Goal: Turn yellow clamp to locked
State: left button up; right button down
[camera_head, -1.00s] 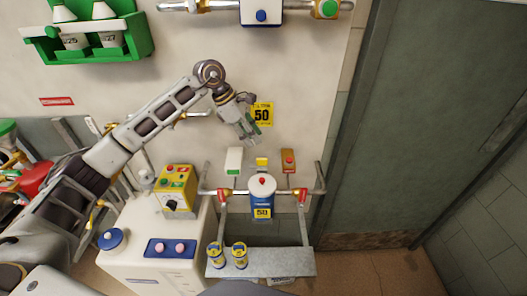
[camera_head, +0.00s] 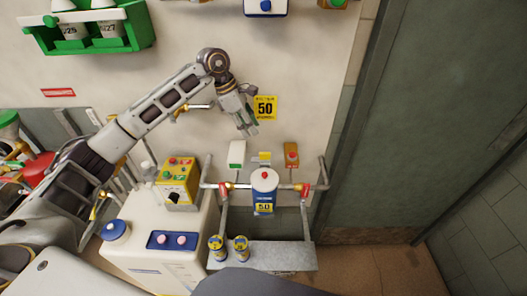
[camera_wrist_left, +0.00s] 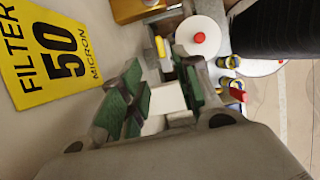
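My right gripper is not in view.
A blue and white filter canister (camera_head: 264,200) hangs on a pipe with red handles below. Two small cans (camera_head: 240,249) stand on a grey shelf (camera_head: 275,257). A yellow control box (camera_head: 178,180) is to the left. A green rack (camera_head: 90,38) is on the wall above.

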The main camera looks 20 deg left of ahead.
aim_at(264, 153)
pick_arm(q)
jog(key=p+x, duration=0.1)
jog(key=x, duration=0.9)
jog(key=shift+d+f, duration=0.15)
jog(key=shift+f, duration=0.1)
jog(key=shift+p+x, duration=0.35)
jog(key=shift+x, duration=0.6)
grip_shut()
